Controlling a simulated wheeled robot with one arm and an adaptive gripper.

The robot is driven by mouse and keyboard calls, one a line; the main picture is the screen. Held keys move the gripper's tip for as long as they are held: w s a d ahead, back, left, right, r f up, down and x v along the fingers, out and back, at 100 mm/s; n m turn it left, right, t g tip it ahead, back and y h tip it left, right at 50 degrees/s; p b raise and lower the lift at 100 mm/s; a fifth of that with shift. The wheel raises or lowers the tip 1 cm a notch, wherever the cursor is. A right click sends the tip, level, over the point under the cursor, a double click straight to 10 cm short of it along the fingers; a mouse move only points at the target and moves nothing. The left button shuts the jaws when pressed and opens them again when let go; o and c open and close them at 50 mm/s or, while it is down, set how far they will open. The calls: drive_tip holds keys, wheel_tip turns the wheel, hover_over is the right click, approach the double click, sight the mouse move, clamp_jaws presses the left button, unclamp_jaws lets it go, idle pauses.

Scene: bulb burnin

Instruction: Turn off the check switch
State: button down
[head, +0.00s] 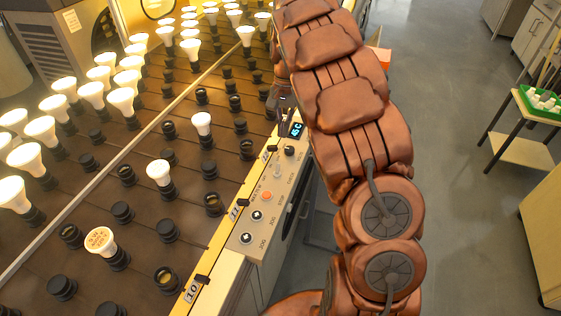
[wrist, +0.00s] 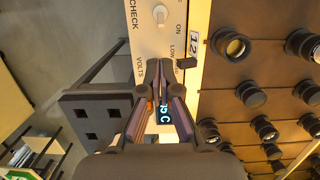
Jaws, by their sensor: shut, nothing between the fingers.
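The check switch is a pale toggle (wrist: 160,15) on the cream panel at the top of the wrist view, between the words CHECK and ON. It also shows in the head view as a small lever (head: 277,171) on the sloped panel (head: 262,199). I cannot tell surely which way it is thrown. My gripper (wrist: 158,88) is shut and empty, its fingertips over the panel by the VOLTS label, short of the switch and apart from it. In the head view my gripper (head: 284,104) is mostly hidden behind my arm.
A small blue-lit display (head: 296,129) is near my gripper; an orange button (head: 267,196) and dark knobs share the panel. Left is a brown rack (head: 140,185) with lit and unlit bulbs and empty sockets. A green tray (head: 541,103) stands right, beyond open floor.

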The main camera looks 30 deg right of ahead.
sight(278, 168)
drive_tip(key=shift+f, duration=0.15)
drive_tip(key=f, duration=0.6)
drive_tip(key=s+a+f, duration=0.1)
drive_tip(key=f, duration=0.2)
drive_tip(key=shift+a+f+p, duration=0.1)
drive_tip(key=shift+f+p, duration=0.3)
